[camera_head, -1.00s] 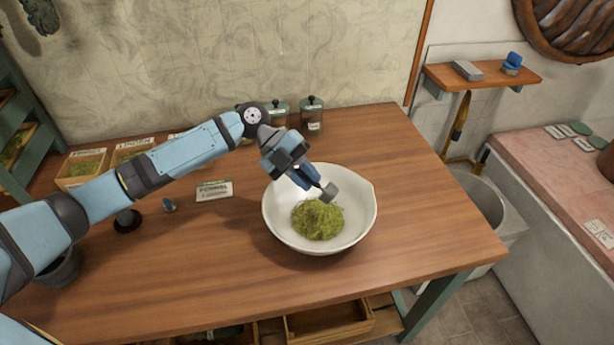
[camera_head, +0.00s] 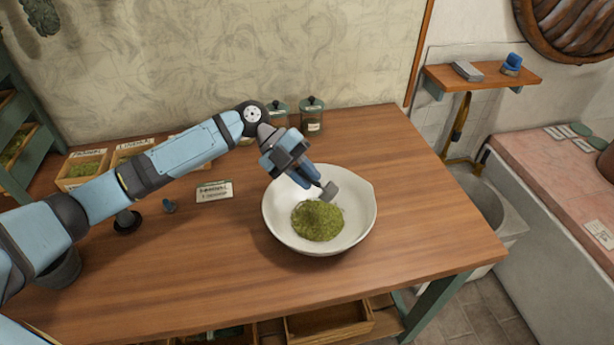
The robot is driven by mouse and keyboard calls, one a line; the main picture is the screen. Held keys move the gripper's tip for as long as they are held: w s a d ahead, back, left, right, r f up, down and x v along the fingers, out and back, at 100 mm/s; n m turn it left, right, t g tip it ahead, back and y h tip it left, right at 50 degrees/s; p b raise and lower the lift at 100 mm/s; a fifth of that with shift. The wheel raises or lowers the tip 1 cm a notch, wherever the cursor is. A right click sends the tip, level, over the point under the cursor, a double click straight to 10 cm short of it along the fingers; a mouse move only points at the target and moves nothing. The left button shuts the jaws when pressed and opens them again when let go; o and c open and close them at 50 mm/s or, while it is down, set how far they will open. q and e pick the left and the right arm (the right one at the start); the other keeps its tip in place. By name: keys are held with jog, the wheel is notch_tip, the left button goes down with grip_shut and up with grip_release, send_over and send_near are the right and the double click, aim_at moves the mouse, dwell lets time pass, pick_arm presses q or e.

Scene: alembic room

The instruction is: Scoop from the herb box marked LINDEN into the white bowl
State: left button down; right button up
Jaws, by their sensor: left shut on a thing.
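The white bowl (camera_head: 362,222) stands on the wooden table with a mound of green herb (camera_head: 317,221) in it. My left gripper (camera_head: 312,181) is shut on a small grey scoop (camera_head: 329,191) and holds it over the bowl, above the herb. The scoop looks tipped; I cannot see whether any herb is in it. Herb boxes with paper labels stand at the back left: one box (camera_head: 84,171) at the left end and another (camera_head: 122,157) beside it, partly hidden by my left arm. The second label seems to read LINDEN, but it is blurred. My right gripper is not in view.
Two lidded glass jars, one of them the right jar (camera_head: 312,117), stand at the back of the table (camera_head: 430,210). A small written card (camera_head: 214,191) is left of the bowl. A dark pot (camera_head: 60,270) is at the left. The table's right side is clear.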

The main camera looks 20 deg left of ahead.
pick_arm(q)
jog(key=shift+r, duration=0.45)
jog(key=r+y+p, duration=0.1)
jog(key=y+p, duration=0.1)
jog(key=shift+t+p, duration=0.3)
jog(key=shift+p, duration=0.05)
jog(key=shift+y+p, duration=0.45)
jog(key=shift+y, duration=0.15)
jog(key=y+p, duration=0.4)
jog(key=p, duration=0.1)
jog(key=r+t+y+p, duration=0.1)
jog(key=y+p, duration=0.3)
jog(key=p, duration=0.1)
jog(key=shift+r, duration=0.15)
jog(key=shift+n+y+p, duration=0.3)
jog(key=shift+y+p, duration=0.2)
jog(key=shift+f, duration=0.3)
